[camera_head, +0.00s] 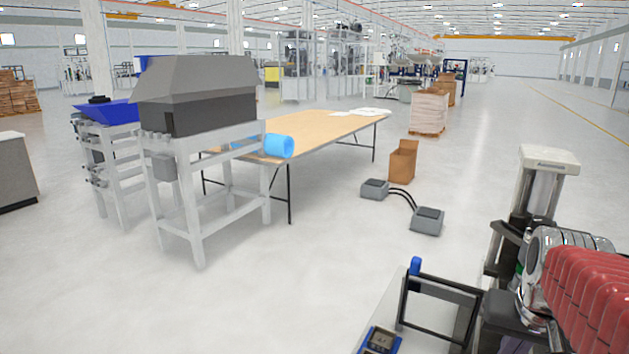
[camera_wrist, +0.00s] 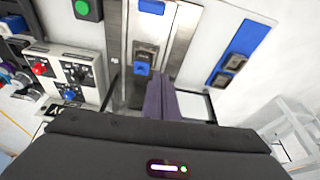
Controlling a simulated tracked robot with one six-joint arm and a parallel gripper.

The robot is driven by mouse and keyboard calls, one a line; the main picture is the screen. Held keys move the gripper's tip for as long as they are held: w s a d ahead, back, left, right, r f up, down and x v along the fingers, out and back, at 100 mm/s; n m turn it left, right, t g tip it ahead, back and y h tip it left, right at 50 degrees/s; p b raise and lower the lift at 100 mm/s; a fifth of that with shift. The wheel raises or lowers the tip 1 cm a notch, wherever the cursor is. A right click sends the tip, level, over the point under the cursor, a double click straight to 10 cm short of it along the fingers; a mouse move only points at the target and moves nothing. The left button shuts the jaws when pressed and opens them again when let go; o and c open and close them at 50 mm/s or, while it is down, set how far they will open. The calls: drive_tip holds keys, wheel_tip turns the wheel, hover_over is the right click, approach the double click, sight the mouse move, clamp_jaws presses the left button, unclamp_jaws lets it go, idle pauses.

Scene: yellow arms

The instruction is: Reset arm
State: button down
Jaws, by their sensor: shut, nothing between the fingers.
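My gripper (camera_wrist: 160,82) shows in the middle of the wrist view as two dark purple fingers pressed together, with nothing between them. The fingertips appear in front of a grey metal panel, close to a small blue knob or button (camera_wrist: 142,68). I cannot tell whether they touch it. The dark wrist housing with a small lit strip fills the bottom of that view. My gripper does not show clearly in the head view.
The wrist view shows a white control box (camera_wrist: 88,58) left of the fingers and a blue panel (camera_wrist: 240,52) at right. In the head view, a wooden-topped table (camera_head: 320,132), a grey machine (camera_head: 205,110), and an open cardboard box (camera_head: 402,163) stand on clear floor.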

drive_tip(key=s+a+f+n+t+y, duration=0.1)
drive_tip(key=s+a+n, duration=0.1)
drive_tip(key=a, duration=0.8)
drive_tip(key=s+a+n+t, duration=0.1)
drive_tip(key=s+a+n, duration=0.2)
drive_tip(key=a, duration=0.6)
drive_tip(key=shift+s+a+f+n+y, duration=0.35)
drive_tip(key=shift+a+f+n+y, duration=0.05)
drive_tip(key=shift+n, duration=0.1)
drive_tip(key=shift+s, duration=0.1)
